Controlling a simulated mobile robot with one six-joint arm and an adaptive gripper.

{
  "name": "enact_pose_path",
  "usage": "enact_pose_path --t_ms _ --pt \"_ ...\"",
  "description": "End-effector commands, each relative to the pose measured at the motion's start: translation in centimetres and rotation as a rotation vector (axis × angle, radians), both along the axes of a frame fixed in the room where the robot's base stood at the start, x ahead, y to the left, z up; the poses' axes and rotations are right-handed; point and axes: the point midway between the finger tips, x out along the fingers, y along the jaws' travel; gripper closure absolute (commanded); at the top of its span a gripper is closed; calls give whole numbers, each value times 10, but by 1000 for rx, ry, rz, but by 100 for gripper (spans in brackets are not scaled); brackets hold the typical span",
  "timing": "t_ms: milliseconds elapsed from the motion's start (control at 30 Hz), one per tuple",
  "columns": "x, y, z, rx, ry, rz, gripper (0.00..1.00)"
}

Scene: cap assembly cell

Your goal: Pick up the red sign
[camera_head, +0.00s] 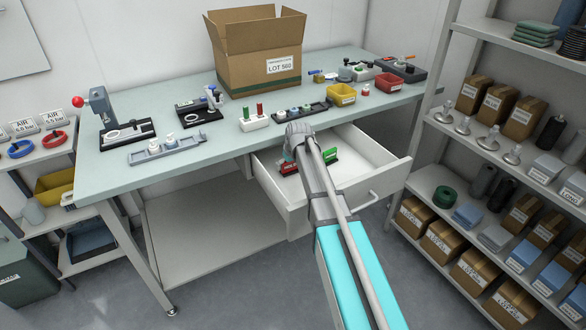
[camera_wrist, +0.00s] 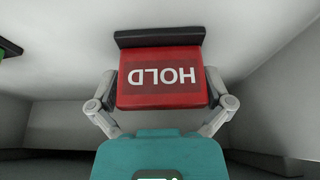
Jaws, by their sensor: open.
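The red sign (camera_wrist: 162,88) shows large in the wrist view, with the white word HOLD upside down and a dark strip (camera_wrist: 160,36) along its far edge. My gripper (camera_wrist: 161,74) is open, with one finger on each side of the sign. I cannot tell whether the fingers touch it. In the head view, the red sign (camera_head: 288,169) is inside the open drawer (camera_head: 352,189), partly hidden by my arm. My fingers are hard to make out there.
A green sign (camera_head: 331,155) is in the same drawer, to the right; its edge shows in the wrist view (camera_wrist: 8,49). Drawer walls surround the signs. The table (camera_head: 180,180) above holds a cardboard box (camera_head: 250,68), fixtures and a yellow bin (camera_head: 342,97). Shelves stand at right.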

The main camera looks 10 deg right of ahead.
Motion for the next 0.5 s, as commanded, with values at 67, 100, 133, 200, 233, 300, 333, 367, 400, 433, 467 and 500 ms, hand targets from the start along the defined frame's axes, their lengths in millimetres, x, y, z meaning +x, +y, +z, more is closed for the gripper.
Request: enact_pose_path --t_ms 67,100,133,200,233,300,333,367,400,433,467,500 --pt "0 0 0 0 0 0 0" --pt "0 0 0 0 0 0 0" --pt "0 0 0 0 0 0 0" --pt "0 0 0 0 0 0 0" --pt "0 0 0 0 0 0 0" --pt "0 0 0 0 0 0 0" --pt "0 0 0 0 0 0 0" --pt "0 0 0 0 0 0 0" --pt "0 0 0 0 0 0 0" --pt "0 0 0 0 0 0 2" --pt "0 0 0 0 0 0 7" --pt "0 0 0 0 0 0 15"
